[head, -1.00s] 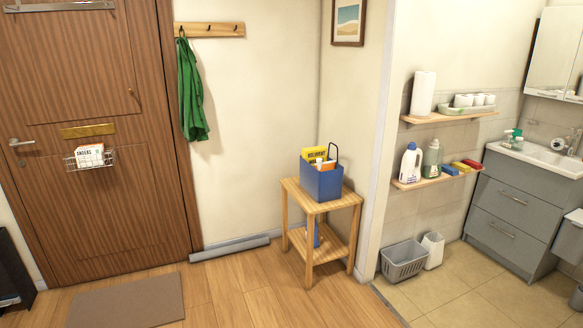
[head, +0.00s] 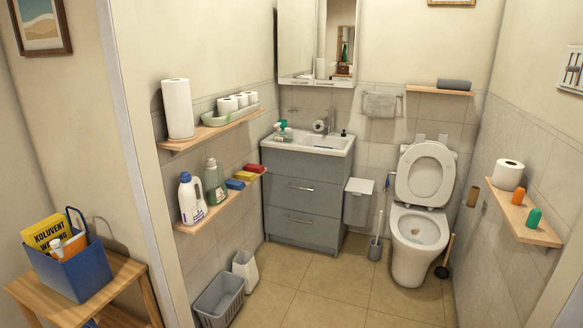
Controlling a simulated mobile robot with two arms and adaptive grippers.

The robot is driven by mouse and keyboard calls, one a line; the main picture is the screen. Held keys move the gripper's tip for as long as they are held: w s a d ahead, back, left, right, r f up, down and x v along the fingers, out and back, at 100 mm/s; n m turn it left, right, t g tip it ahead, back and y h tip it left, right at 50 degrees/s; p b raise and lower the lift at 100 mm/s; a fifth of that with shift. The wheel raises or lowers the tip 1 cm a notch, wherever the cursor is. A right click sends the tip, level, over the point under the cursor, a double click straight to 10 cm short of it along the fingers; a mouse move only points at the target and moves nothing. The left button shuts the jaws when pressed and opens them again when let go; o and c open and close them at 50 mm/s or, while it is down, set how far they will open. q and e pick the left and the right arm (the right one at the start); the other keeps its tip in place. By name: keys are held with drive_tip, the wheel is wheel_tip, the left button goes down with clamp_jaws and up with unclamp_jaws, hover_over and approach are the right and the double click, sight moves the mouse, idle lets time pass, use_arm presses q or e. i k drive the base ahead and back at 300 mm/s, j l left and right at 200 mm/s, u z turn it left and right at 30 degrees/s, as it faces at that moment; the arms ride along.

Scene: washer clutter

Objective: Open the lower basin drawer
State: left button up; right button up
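The grey basin cabinet stands against the back wall of the bathroom under a white basin (head: 322,142). Its front has stacked drawers with metal bar handles. The lower drawer (head: 302,229) is shut, with its handle (head: 300,220) across its upper part. The drawer above it (head: 302,194) is also shut. Neither of my grippers shows in the head view, and the cabinet is some way off across the floor.
A grey basket (head: 219,303) and a white bin (head: 245,270) stand on the floor left of the cabinet. A toilet (head: 418,235), a toilet brush (head: 375,248) and a grey wall bin (head: 357,203) are to its right. Tiled floor (head: 315,285) before the cabinet is clear.

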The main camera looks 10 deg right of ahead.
sight(318, 230)
drive_tip(key=i+l+z, duration=0.3)
drive_tip(key=i, duration=0.55)
drive_tip(key=i+z, duration=0.3)
drive_tip(key=i, duration=0.55)
